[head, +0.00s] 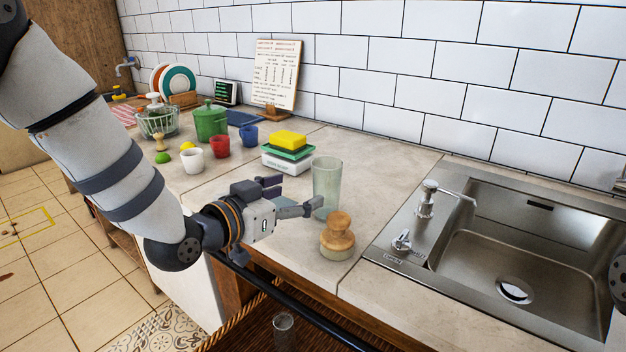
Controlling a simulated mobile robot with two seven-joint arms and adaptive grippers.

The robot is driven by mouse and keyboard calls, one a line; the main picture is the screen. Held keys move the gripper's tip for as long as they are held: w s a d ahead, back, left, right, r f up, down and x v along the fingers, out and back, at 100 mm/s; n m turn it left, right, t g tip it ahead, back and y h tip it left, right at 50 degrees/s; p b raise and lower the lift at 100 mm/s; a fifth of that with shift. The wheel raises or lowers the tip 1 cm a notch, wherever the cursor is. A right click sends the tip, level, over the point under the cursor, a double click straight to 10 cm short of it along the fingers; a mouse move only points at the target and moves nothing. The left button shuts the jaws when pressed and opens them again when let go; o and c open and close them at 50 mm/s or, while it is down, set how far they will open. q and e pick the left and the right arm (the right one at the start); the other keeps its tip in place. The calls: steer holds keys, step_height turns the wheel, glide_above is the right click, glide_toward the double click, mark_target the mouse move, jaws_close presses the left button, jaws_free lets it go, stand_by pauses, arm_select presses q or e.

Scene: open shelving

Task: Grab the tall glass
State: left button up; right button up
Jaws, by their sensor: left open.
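The tall glass (327,180) is clear, slightly greenish, and stands upright on the counter. My left gripper (299,194) is open and just left of the glass. One finger reaches to the front left of the glass and partly overlaps its lower part; the other finger is farther back and to the left. I cannot tell whether the near finger touches the glass. Another short glass (284,330) shows low in the picture, below the counter edge. My right gripper is not in view.
A wooden-topped jar (338,238) stands close in front of the glass. Red (220,146) and white (192,160) mugs stand to the left. The sink (510,262) is at the right.

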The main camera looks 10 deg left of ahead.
mark_target(319, 188)
arm_select(q)
steer(key=shift+w+d+f+b, duration=0.15)
steer(key=shift+w+d+f, duration=0.3)
steer(key=shift+w, duration=0.2)
steer(key=shift+w+d+f+b, duration=0.15)
steer(key=shift+w+d+f, duration=0.15)
steer(key=shift+w+d, duration=0.25)
steer(key=b+x, duration=0.1)
steer(key=x, duration=0.5)
steer(key=shift+w+f, duration=0.1)
steer(key=shift+w, duration=0.35)
steer(key=shift+w+d, duration=0.15)
steer(key=shift+w, duration=0.1)
steer(key=shift+r, duration=0.25)
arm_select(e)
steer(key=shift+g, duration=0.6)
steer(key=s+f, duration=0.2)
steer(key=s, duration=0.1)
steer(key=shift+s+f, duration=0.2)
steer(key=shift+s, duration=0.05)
arm_select(q)
steer(key=c, duration=1.4)
steer(key=shift+c, duration=0.2)
